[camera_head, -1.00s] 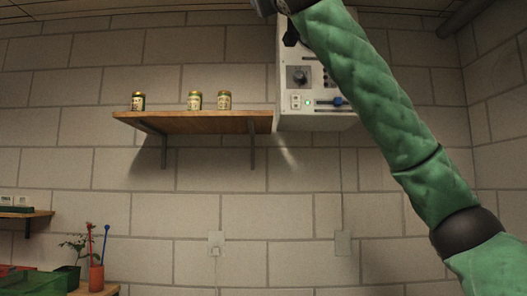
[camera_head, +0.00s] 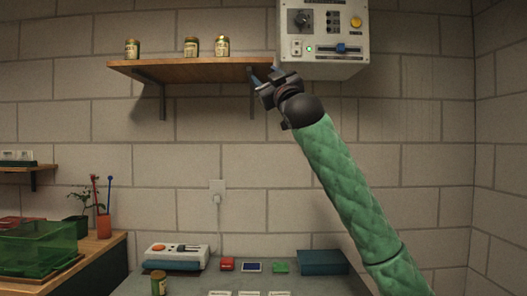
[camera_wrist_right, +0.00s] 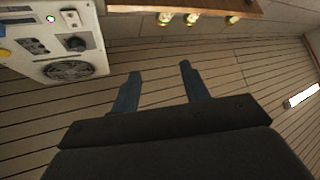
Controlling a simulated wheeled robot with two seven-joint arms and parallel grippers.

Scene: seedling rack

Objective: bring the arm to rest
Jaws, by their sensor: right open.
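My right arm, in a green quilted sleeve, reaches up from the lower right in the head view. Its gripper (camera_head: 262,84) is raised near the right end of the wooden shelf and below left of the white control box. In the right wrist view the two fingers (camera_wrist_right: 160,88) stand apart with nothing between them. The gripper looks close to the shelf in the head view, but I cannot tell the gap. My left gripper is not in view.
The control box (camera_head: 348,65) and the shelf (camera_head: 185,69) with three jars are on the wall. Below is a grey table (camera_head: 196,286) with a white device (camera_head: 177,256), a jar (camera_head: 158,283) and small boxes. A green clear box (camera_head: 38,245) stands at left.

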